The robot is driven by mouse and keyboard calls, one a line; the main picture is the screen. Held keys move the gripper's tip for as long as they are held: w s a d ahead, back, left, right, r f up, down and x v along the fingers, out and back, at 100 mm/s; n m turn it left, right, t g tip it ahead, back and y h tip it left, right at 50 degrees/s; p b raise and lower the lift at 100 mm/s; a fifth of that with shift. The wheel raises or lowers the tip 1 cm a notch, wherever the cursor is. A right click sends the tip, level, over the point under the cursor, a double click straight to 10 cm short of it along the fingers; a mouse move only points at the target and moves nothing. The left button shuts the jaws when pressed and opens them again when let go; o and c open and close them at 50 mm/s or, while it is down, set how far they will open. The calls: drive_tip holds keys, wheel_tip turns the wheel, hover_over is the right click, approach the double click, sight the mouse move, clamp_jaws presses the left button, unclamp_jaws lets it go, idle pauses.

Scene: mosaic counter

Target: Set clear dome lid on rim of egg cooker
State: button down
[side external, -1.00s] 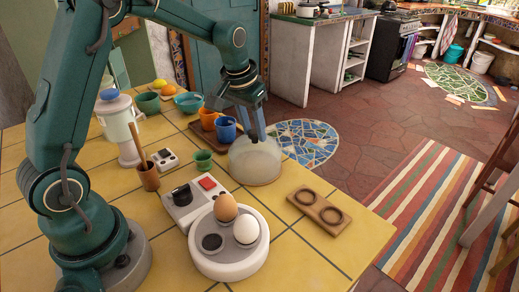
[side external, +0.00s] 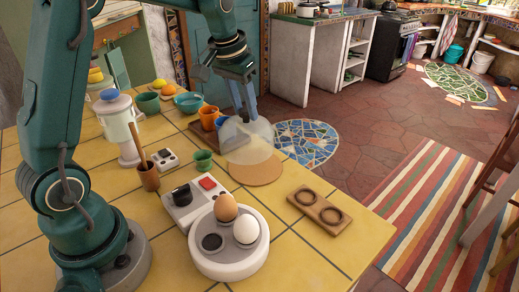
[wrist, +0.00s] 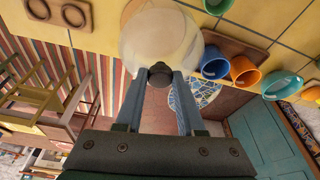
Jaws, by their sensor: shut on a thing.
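The clear dome lid (side external: 250,143) hangs in the air above a round tan mat (side external: 256,171) on the yellow tiled counter. My gripper (side external: 244,116) is shut on the lid's dark knob, which shows between the fingertips in the wrist view (wrist: 160,75). The egg cooker (side external: 229,262) is a white round base at the front of the counter, left of and nearer than the lid. A brown egg (side external: 225,208) and a white egg (side external: 246,230) stand in it, beside a dark round spot. Its control box (side external: 193,203) has a black knob and a red button.
A wooden board with two rings (side external: 319,208) lies right of the cooker. A small green cup (side external: 203,160), a wooden pot with a stick (side external: 148,176) and a white-and-blue jar (side external: 121,127) stand to the left. Blue and orange cups (side external: 208,116) sit behind the lid.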

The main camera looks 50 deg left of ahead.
drive_tip(key=s+a+r, duration=0.5)
drive_tip(key=a, duration=0.2)
drive_tip(key=s+d+r+m+h, duration=0.1)
drive_tip(key=s+d+m, duration=0.1)
drive_tip(key=s+d, duration=0.35)
drive_tip(key=s+d+m, duration=0.2)
drive_tip(key=d, duration=0.7)
drive_tip(key=s+d+r+m+h, duration=0.1)
drive_tip(key=s+d+m, duration=0.1)
drive_tip(key=s+d, duration=0.35)
drive_tip(key=d+x, duration=0.1)
drive_tip(key=x, duration=0.6)
drive_tip(key=shift+s, duration=0.15)
drive_tip(key=shift+f, duration=1.05)
idle(1.4)
drive_tip(key=shift+c, duration=2.2)
unclamp_jaws()
